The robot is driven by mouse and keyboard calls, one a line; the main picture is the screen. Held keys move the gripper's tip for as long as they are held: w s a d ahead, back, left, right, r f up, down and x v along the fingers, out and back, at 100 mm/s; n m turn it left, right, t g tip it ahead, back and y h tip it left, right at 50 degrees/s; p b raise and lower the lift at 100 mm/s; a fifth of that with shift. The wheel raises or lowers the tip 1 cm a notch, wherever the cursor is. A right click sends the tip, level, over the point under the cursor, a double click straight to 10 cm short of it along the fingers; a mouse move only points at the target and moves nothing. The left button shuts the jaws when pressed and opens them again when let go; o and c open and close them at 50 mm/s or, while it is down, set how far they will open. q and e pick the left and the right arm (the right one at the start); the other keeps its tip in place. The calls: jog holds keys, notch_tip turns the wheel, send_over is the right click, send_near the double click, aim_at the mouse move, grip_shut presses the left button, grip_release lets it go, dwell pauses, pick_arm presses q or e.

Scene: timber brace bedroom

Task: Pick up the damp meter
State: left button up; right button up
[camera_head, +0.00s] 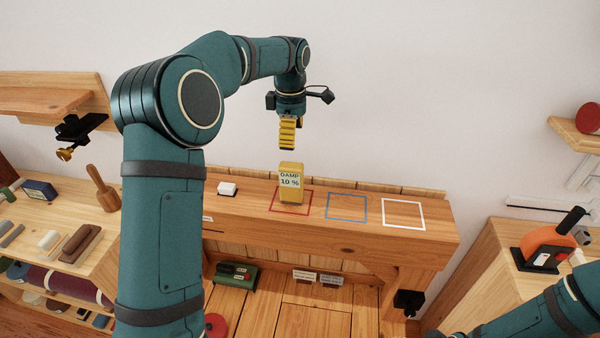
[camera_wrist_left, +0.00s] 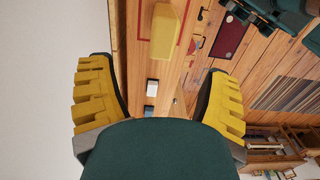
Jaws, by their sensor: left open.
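The damp meter (camera_head: 290,182) is a yellow block with a pale label reading "DAMP 10 %". It stands upright at the red outlined square on the wooden bench (camera_head: 345,240). In the left wrist view its yellow body (camera_wrist_left: 165,30) shows beyond and between the fingers. My left gripper (camera_head: 288,134) hangs fingers down just above the damp meter, apart from it. In the left wrist view the yellow ridged fingers (camera_wrist_left: 160,75) are spread wide with nothing between them. My right gripper is outside the views; only part of an arm shows at the lower right of the head view.
A white block (camera_head: 227,188) sits on the bench left of the meter. Blue (camera_head: 346,222) and white (camera_head: 403,226) outlined squares to the right are empty. A wall stands close behind the bench. A side bench with an orange tool (camera_head: 546,245) is at the right.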

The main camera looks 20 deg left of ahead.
aim_at(291, 175)
pick_arm(q)
jog(key=shift+s+a+r, duration=0.1)
jog(key=shift+s+r, duration=0.05)
jog(key=shift+s, duration=0.15)
jog(key=f, duration=0.5)
jog(key=f+b, duration=0.1)
jog(key=f, duration=0.1)
jog(key=shift+s+f, duration=0.25)
jog(key=shift+f, duration=0.1)
jog(key=shift+w+f, duration=0.2)
jog(key=shift+f, duration=2.6)
grip_shut()
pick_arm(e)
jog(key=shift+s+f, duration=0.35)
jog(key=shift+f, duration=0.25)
